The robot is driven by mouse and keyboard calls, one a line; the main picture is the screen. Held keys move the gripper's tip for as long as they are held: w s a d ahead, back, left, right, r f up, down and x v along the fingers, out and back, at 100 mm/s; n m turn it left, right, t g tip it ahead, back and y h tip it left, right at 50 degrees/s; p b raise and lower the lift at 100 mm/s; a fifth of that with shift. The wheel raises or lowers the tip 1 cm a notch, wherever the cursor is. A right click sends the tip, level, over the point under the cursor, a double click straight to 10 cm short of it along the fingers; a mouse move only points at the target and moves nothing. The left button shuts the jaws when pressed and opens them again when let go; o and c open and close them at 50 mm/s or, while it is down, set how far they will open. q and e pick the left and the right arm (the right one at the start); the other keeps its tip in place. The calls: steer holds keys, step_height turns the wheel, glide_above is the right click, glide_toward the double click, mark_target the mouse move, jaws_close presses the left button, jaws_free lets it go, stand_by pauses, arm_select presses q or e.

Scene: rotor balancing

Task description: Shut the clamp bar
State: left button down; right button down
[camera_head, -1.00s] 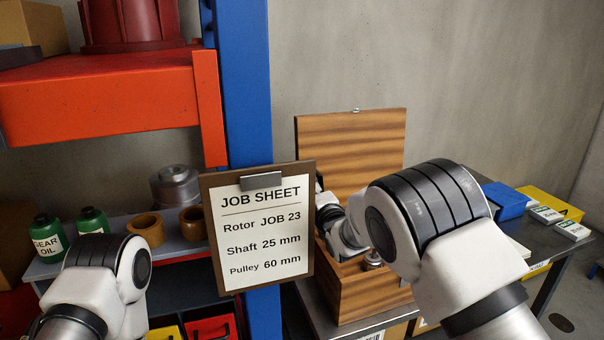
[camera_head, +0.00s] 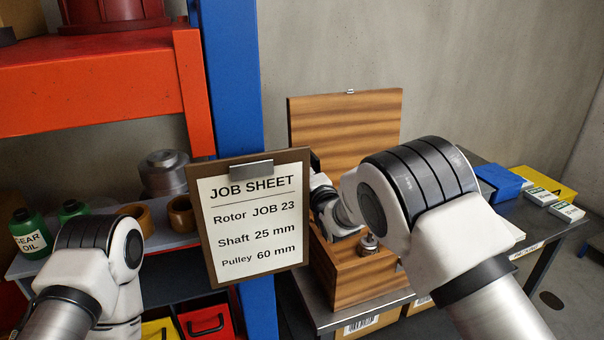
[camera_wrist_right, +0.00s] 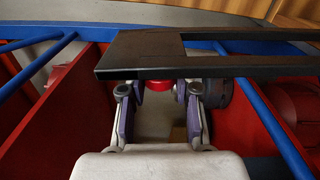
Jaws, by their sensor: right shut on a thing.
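A dark bar (camera_wrist_right: 140,57), which looks like the clamp bar, lies across the upper part of the right wrist view, a wide plate at its left with arms running right. A small red piece (camera_wrist_right: 158,85) shows at its lower edge. My right gripper (camera_wrist_right: 159,90) is shut on this red piece, which seems to be the bar's knob. Whether the bar is up or down cannot be told. In the head view my right wrist reaches left behind the job sheet (camera_head: 254,224), which hides the gripper. Only my left arm's links show at lower left; its gripper is out of view.
Red panels (camera_wrist_right: 55,110) and a blue rod (camera_wrist_right: 268,115) flank the right gripper. An open wooden box (camera_head: 345,130) with metal parts stands on a bench by my right arm. An orange shelf (camera_head: 90,90) with a blue post (camera_head: 238,90) stands left. Oil bottles stand below it.

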steer(key=shift+w+d+r, duration=0.2)
steer(key=shift+d+r, duration=0.15)
steer(key=shift+r, duration=0.05)
steer(key=w+d+m+b, duration=0.2)
steer(key=d+b, duration=0.1)
steer(key=d, duration=0.5)
steer(key=w+d+f+m+b, duration=0.1)
steer(key=w+d+m+b, duration=0.2)
steer(key=d, duration=0.5)
steer(key=shift+w+f, duration=0.15)
steer(key=shift+w, duration=0.15)
steer(key=c, duration=0.9)
jaws_free()
steer(key=shift+o, duration=0.3)
steer(key=shift+w+a+f, duration=0.1)
steer(key=shift+w, duration=0.05)
steer(key=v, duration=1.2)
steer(key=shift+f, duration=0.2)
